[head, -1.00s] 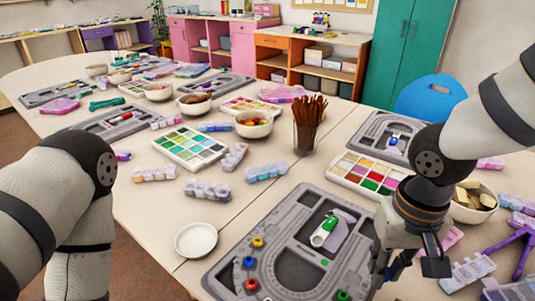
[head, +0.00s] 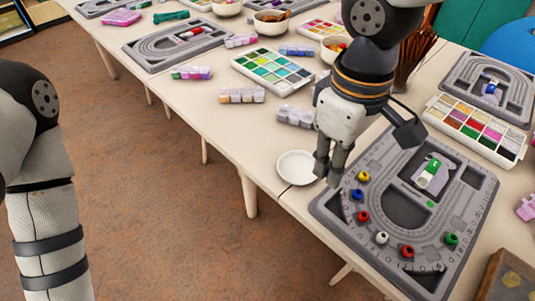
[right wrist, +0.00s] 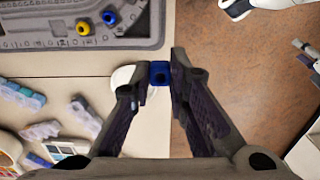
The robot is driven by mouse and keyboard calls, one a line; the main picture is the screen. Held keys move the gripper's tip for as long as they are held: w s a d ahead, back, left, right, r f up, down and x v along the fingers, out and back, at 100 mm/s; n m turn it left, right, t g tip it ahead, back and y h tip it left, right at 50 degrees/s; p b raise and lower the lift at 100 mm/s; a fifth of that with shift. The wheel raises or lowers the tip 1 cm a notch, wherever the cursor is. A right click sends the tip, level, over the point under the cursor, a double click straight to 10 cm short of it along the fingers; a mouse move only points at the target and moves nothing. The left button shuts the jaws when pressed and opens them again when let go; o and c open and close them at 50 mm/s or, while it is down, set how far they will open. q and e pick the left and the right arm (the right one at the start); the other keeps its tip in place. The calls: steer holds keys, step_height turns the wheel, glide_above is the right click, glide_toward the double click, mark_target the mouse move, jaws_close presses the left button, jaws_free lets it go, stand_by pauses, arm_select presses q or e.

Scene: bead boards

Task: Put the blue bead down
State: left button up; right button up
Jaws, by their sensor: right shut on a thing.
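My right gripper (head: 328,172) is low at the left edge of the near grey bead board (head: 338,220), just right of the small white dish (head: 292,168). In the right wrist view the gripper (right wrist: 160,75) is shut on a blue bead (right wrist: 160,74) between its fingertips. The dish (right wrist: 122,77) shows there partly behind the left finger. The held bead is hidden in the head view. Another blue bead (head: 357,195) lies on the board beside a yellow bead (head: 363,176). Of my left arm only links show, not its gripper.
Red, white and green beads lie along the board's near side, and a green-and-white tube (head: 428,172) lies in its middle. The table edge is close to the dish's left.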

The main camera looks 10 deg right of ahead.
steer(key=b, duration=0.3)
glide_above(301, 162)
step_height(301, 162, down, 9)
steer(key=shift+s+f, duration=0.15)
steer(key=shift+f, duration=0.05)
steer(key=f, duration=0.3)
steer(key=shift+w+f, duration=0.35)
steer(key=shift+w, duration=0.05)
arm_select(q)
steer(key=s+f+g, duration=0.2)
steer(key=s+f, duration=0.2)
steer(key=shift+s, duration=0.35)
steer(key=shift+f, duration=0.15)
arm_select(e)
steer(key=shift+s, duration=0.1)
steer(key=shift+s+f+b, duration=0.25)
steer(key=shift+f+b, duration=0.05)
steer(key=shift+f, duration=0.45)
steer(key=o, duration=0.7)
steer(key=shift+f, duration=0.1)
steer(key=shift+c, duration=0.2)
arm_select(q)
steer(key=shift+s+f, duration=0.1)
steer(key=shift+s, duration=0.05)
arm_select(e)
steer(key=shift+f, duration=0.1)
steer(key=shift+w+r, duration=0.1)
steer(key=shift+r, duration=0.1)
